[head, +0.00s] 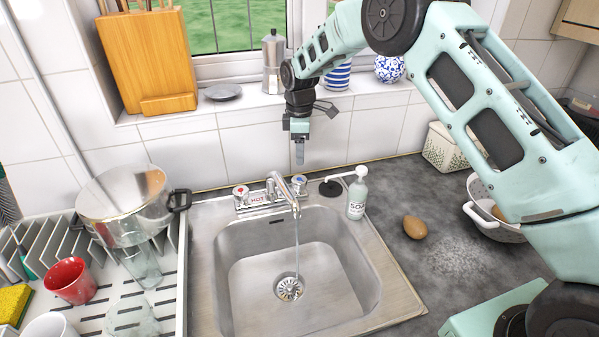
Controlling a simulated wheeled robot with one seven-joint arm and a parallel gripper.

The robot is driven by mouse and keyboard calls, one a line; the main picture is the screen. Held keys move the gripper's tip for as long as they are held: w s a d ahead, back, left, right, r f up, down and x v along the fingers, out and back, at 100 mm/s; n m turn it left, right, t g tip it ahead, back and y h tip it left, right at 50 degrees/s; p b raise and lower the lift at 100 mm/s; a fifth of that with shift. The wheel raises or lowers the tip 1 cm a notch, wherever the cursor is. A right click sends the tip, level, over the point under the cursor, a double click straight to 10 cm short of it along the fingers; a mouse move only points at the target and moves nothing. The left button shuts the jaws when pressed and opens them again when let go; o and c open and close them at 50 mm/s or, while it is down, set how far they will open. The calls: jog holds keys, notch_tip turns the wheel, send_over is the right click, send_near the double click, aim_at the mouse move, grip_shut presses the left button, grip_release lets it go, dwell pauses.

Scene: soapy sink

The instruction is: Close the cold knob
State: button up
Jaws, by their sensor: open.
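The cold knob (300,182), with a blue-marked top, stands at the right end of the faucet base behind the sink. The hot knob (240,192), with a red-marked top, stands at the left end beside a HOT label. The metal spout (285,189) is between them, and a stream of water (297,245) falls from it to the drain.
A soap bottle (357,196) stands close right of the cold knob. The steel sink basin (235,280) is empty apart from water. A large pot (124,195) and drying rack are at left; an egg (414,227) and colander (490,215) are at right. A windowsill with a moka pot (272,62) runs behind.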

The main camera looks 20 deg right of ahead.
aim_at(299, 179)
notch_tip(299, 179, down, 10)
jog(key=p, duration=0.3)
jog(key=shift+f, duration=0.15)
jog(key=c, duration=1)
